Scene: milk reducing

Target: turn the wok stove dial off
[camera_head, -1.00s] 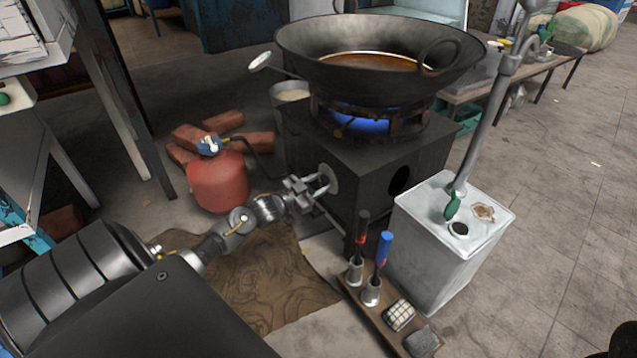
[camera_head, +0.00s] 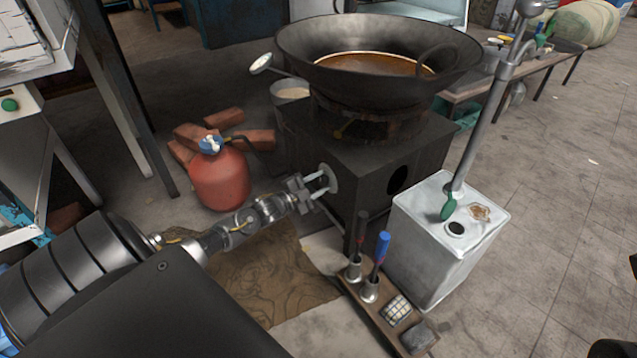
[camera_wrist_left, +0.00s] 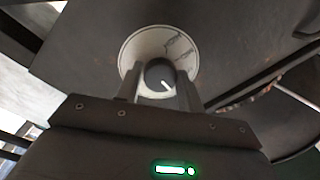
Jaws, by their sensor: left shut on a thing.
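The wok (camera_head: 378,75) with brown liquid sits on the dark box stove (camera_head: 375,165). No blue flame shows at the burner (camera_head: 365,125) under it. The dial plate (camera_head: 329,178) is on the stove's left-facing side. My left gripper (camera_head: 322,184) is at the dial, fingers against it. In the left wrist view the gripper (camera_wrist_left: 160,90) is shut on the dark round knob (camera_wrist_left: 160,75), which has a white pointer line. A pale marked disc (camera_wrist_left: 140,45) surrounds the knob; its lettering is too blurred to read.
A red gas cylinder (camera_head: 219,180) stands left of the stove beside bricks (camera_head: 190,138). A white canister (camera_head: 440,235) with a metal pole stands at the right. A wooden tool rack (camera_head: 378,318) and brown mat (camera_head: 270,275) lie in front. Floor at the far right is open.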

